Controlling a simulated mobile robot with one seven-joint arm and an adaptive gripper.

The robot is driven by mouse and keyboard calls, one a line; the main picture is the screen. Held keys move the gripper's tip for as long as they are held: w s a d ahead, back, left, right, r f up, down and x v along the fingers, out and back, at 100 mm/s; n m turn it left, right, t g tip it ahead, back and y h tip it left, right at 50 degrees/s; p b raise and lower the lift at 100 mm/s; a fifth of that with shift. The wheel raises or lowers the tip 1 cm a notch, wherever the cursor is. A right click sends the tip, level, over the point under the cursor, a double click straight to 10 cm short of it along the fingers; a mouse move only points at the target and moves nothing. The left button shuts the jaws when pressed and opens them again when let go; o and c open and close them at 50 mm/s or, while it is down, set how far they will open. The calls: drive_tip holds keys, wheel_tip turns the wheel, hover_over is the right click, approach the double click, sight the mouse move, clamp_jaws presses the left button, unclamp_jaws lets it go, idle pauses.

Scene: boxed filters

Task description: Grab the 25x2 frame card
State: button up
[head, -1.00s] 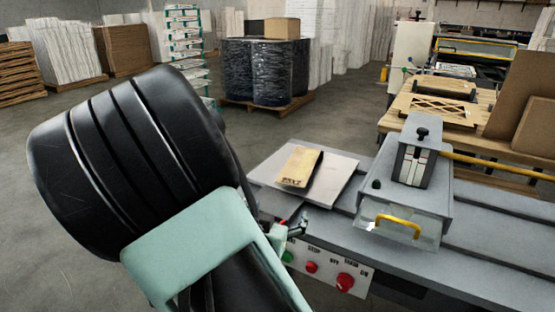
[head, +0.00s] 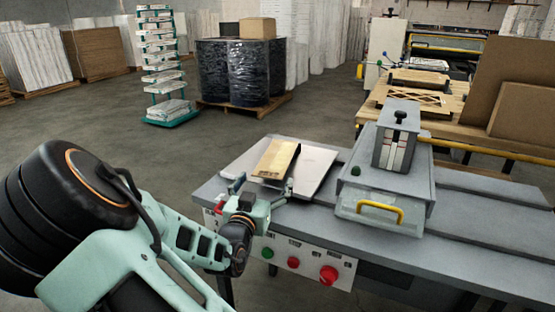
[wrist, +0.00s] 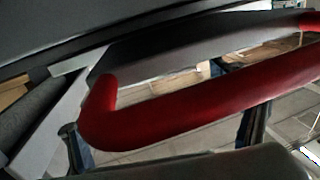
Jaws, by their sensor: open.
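A tan card (head: 275,158), likely the frame card, lies on a pale flat sheet (head: 313,168) at the left end of the grey machine table. Any print on it is too small to read. My gripper (head: 264,190) is open and empty at the table's front edge, just in front of the card and apart from it. I cannot make out the card clearly there.
A grey press head with a yellow handle (head: 380,208) stands right of the sheet. A front panel (head: 300,262) carries red and green buttons. A wooden bench (head: 440,125) is behind. Open floor lies left of the table.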

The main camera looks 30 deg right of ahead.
sight(268, 175)
drive_tip(key=shift+x, duration=1.6)
drive_tip(key=shift+a, duration=0.1)
drive_tip(key=shift+c, duration=0.4)
drive_tip(key=c, duration=1)
drive_tip(key=shift+w+r, duration=0.1)
drive_tip(key=shift+r, duration=0.1)
